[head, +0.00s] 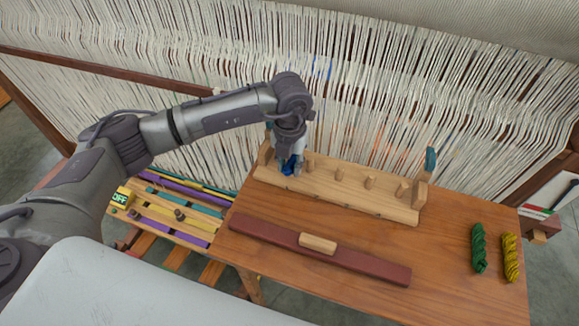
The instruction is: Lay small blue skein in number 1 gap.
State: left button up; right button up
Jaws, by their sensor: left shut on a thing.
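The small blue skein (289,167) is in the jaws of my left gripper (291,162), which is shut on it. The gripper points down over the left end of a light wooden peg rack (335,193). The skein is between the rack's left end post (265,152) and its first peg (310,164), low near the rack's base. The gripper partly hides it, and I cannot tell if it touches the base. No gap numbers are readable. My right gripper is not in view.
A green skein (478,248) and a yellow skein (510,257) lie at the table's right. A dark red bar (350,261) with a wooden block (317,243) lies in front of the rack. White loom threads (400,90) hang close behind.

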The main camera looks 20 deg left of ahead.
pick_arm(q)
notch_tip(320, 180, down, 2)
jog(key=shift+d+f, duration=0.1)
jog(key=shift+f, duration=0.25)
jog(key=o, duration=0.9)
jog(key=shift+o, duration=0.2)
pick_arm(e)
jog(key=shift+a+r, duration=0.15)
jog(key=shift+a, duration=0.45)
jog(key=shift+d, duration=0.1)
